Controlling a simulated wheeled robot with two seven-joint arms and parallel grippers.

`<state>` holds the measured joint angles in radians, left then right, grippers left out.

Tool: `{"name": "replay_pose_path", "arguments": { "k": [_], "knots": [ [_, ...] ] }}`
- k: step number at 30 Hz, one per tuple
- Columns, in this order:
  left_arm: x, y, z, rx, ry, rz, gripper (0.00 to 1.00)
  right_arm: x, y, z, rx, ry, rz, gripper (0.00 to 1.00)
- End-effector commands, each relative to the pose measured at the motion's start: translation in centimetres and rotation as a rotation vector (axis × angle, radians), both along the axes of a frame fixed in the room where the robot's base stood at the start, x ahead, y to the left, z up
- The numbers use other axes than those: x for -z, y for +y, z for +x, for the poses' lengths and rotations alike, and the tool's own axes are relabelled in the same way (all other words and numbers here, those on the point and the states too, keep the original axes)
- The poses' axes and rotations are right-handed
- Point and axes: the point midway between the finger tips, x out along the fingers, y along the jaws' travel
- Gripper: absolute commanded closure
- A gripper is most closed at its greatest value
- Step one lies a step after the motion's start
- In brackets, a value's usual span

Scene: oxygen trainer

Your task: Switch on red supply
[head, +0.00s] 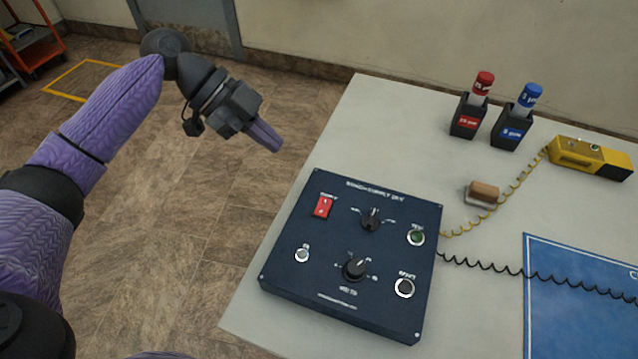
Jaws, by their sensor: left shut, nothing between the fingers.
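The dark blue supply box (338,276) lies on the table near its left edge. A red rocker switch (323,207) sits at the upper left of its panel; its on or off position is too small to tell. The panel also bears two black knobs, a green button (416,237), a pale button (404,288) and a small round silver part (302,255). My left gripper (266,138) is shut and empty, in the air up and to the left of the box, apart from it. My right gripper is not in view.
Red (482,88) and blue (529,98) capped items stand in black holders at the back. A yellow device (590,158), a brown-topped block (482,192), coiled cords and a blue mat (580,300) lie to the right. The table's left edge is clear.

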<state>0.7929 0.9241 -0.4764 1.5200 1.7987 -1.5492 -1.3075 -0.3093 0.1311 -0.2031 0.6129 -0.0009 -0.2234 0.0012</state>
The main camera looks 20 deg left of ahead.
Motion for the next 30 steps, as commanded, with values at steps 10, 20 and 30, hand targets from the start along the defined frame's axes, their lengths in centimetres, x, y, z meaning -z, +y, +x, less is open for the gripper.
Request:
{"name": "replay_pose_path", "arguments": {
  "k": [10,20,30],
  "knots": [
    [2.9,-2.6,0.2,-0.001,0.005,-0.001,1.00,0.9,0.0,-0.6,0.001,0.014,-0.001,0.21],
    [8.1,-7.3,0.7,-0.004,0.006,-0.001,1.00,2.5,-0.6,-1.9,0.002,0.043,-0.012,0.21],
    [11.2,-7.1,1.1,-0.004,0.003,0.001,1.00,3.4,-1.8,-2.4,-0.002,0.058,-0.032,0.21]
  ]
}}
